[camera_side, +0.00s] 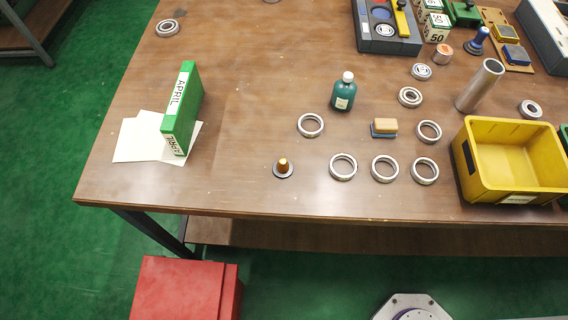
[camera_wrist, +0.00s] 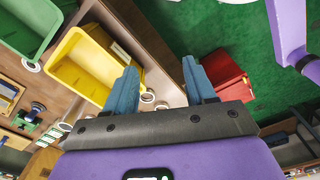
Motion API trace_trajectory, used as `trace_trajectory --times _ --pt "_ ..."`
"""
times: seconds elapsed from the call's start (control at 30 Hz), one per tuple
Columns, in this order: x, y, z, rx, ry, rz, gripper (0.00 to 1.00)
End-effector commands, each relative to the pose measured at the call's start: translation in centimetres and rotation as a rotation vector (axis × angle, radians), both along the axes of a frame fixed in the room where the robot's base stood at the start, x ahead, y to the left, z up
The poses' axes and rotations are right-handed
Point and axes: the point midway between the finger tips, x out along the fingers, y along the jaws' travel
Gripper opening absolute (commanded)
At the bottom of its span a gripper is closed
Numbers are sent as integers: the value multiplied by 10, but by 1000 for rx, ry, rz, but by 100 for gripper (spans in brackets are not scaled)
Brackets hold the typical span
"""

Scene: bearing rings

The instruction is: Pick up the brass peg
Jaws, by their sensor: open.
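A small brass-coloured peg (camera_side: 283,164) stands upright on a dark round base near the front edge of the table in the side view, left of the bearing rings. I cannot make it out in the wrist view. My gripper (camera_wrist: 160,66) shows only in the wrist view. Its two blue fingers are spread apart with nothing held between them. It is tilted and looks across the table edge, and its distance from the peg cannot be told.
Several bearing rings (camera_side: 343,166) lie right of the peg. A green bottle (camera_side: 343,95) stands behind them. A yellow bin (camera_side: 470,178) sits at the right, a green APRIL box (camera_side: 188,105) at the left. A red box (camera_wrist: 228,75) is below the table. Table around the peg is clear.

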Motion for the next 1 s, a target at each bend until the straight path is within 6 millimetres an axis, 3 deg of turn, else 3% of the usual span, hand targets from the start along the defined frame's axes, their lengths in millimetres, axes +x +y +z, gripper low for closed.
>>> trace_trajectory --times 0.23,0.37,0.57,1.0 --pt "1 1 0 -1 5 -8 55" --pt "5 14 -2 -8 55 -71 55" --pt "21 60 -10 -25 223 -295 55" --pt "75 189 -39 -41 630 -857 55"
